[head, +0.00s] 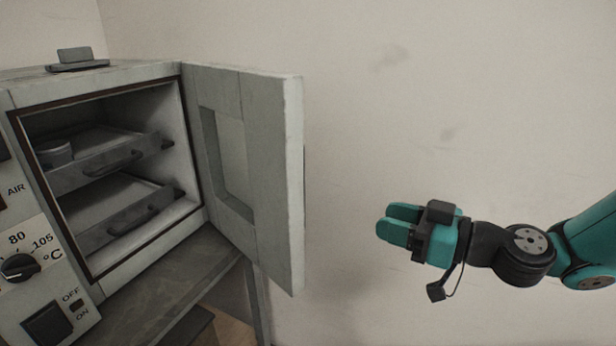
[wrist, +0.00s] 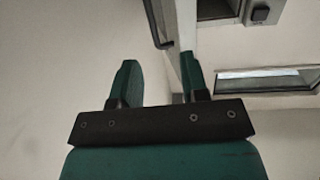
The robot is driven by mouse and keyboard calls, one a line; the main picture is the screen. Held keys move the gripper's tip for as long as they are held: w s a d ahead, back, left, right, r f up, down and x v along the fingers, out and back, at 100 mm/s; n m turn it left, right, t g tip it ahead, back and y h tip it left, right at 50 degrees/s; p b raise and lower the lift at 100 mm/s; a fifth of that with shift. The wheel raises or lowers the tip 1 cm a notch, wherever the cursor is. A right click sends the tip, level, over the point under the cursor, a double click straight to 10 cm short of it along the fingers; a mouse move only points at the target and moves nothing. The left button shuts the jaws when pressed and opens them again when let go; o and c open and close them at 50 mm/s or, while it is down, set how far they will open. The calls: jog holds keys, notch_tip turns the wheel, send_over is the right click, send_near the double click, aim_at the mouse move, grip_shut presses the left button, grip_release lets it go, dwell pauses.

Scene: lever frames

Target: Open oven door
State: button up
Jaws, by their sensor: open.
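The oven (head: 125,75) is a grey box at the left in the head view, with its front open. Its door (head: 273,150), hinged on the right side of the opening, is swung well outward and shows its inner side with a recessed window. My gripper (head: 388,226) is to the right of the door, apart from it, open and empty. In the wrist view the two teal fingers (wrist: 158,80) are spread, and a dark bar handle (wrist: 158,22) on the door shows beyond them at the top.
Inside the oven are two pull-out trays, an upper one (head: 95,172) and a lower one (head: 108,226). A dial (head: 20,267) and a switch (head: 47,322) are on the front panel. The oven stands on a grey table (head: 165,290). The space between door and gripper looks clear.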

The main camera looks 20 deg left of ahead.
jog(key=w+a+p, duration=0.2)
jog(key=a+p, duration=0.3)
jog(key=a, duration=0.3)
jog(key=w+a+t+p, duration=0.1)
jog(key=w+a+p, duration=0.2)
jog(key=a, duration=0.6)
jog(key=p, duration=0.2)
jog(key=shift+f+p, duration=0.3)
jog(key=shift+w, duration=0.1)
jog(key=shift+c, duration=0.2)
grip_shut()
